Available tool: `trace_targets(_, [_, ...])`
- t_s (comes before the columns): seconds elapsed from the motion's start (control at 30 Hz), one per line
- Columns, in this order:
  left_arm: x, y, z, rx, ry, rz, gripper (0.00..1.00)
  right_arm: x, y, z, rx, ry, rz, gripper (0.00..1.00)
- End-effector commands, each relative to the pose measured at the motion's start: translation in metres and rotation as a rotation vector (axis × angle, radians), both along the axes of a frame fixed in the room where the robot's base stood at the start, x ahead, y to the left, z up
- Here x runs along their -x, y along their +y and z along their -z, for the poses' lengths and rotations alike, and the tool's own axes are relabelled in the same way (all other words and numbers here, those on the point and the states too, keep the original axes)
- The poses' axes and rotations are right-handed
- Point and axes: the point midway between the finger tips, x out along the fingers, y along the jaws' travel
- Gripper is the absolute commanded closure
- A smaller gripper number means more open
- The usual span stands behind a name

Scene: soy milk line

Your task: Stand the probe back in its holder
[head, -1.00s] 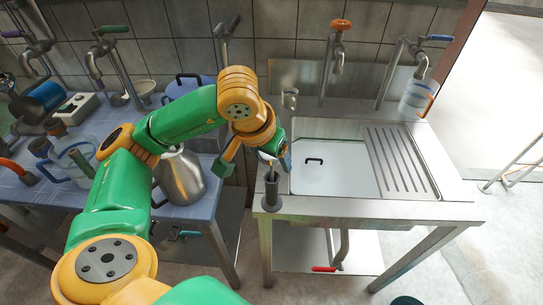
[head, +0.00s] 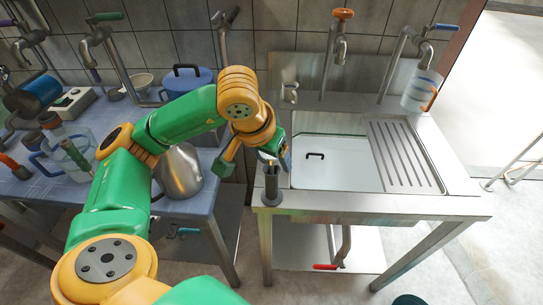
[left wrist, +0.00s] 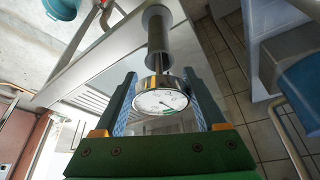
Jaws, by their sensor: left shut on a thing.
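The probe has a round white dial with a metal rim (left wrist: 160,102) and a thin stem. My left gripper (left wrist: 165,112) is shut on it, with the dial between the two fingers in the left wrist view. The stem runs from the dial toward the mouth of the holder, a grey upright tube (left wrist: 156,28). I cannot tell how far the tip is inside. In the head view the holder (head: 272,190) stands on the sink counter's front left corner. My left gripper (head: 277,150) is just above it and hides most of the probe. My right gripper is not in view.
The sink basin (head: 335,170) and ribbed drainboard (head: 405,157) lie right of the holder. A clear jug (head: 421,92) stands at the back right. A steel pitcher (head: 181,172) stands on the blue-tiled table (head: 190,207) at left, across a gap.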

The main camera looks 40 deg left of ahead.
Motion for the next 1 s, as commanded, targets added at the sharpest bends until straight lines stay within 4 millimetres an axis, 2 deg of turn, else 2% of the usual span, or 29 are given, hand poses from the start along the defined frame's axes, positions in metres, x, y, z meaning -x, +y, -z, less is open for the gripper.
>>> trace_targets(0.03, [0.0, 0.0, 0.0, 0.0, 0.0, 0.0, 0.19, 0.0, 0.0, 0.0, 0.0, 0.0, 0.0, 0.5])
trace_targets(0.1, [0.0, 0.0, 0.0, 0.0, 0.0, 0.0, 0.0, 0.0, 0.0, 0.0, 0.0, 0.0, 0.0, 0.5])
trace_targets(0.37, [0.001, 0.0, -0.003, 0.001, -0.002, 0.0, 0.0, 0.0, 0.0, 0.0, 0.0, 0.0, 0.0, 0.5])
trace_targets(0.57, [0.016, -0.002, -0.042, 0.001, -0.007, 0.003, 0.0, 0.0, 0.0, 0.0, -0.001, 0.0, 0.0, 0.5])
trace_targets(0.7, [0.025, -0.002, -0.064, -0.002, -0.005, 0.001, 0.0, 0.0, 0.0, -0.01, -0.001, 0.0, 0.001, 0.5])
trace_targets(1.0, [0.027, -0.002, -0.066, 0.0, 0.0, 0.0, 0.0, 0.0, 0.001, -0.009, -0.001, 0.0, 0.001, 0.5])
